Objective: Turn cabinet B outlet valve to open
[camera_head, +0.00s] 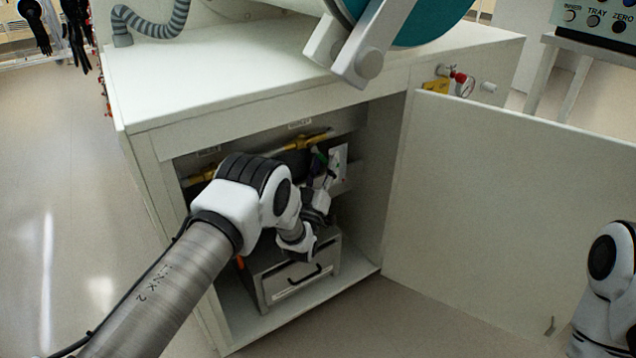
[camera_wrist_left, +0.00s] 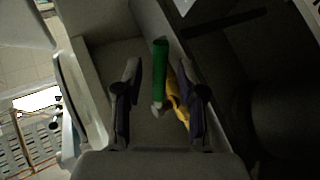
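The open cabinet (camera_head: 160,165) has yellow pipework (camera_head: 310,140) running along its inside back wall. A valve with a green lever handle (camera_wrist_left: 160,65) and a yellow body (camera_wrist_left: 178,98) shows in the left wrist view. My left gripper (camera_wrist_left: 160,100) is open there, with one finger on each side of the green handle and a gap on both sides. In the head view my left gripper (camera_head: 322,170) reaches into the cabinet, and a bit of green (camera_head: 319,154) shows by its fingers. My arm hides part of the pipework. My right gripper is out of view.
A grey drawer box (camera_head: 300,278) stands on the cabinet floor below my left wrist. The cabinet door (camera_head: 500,200) hangs open to the right. Floor on the left is clear.

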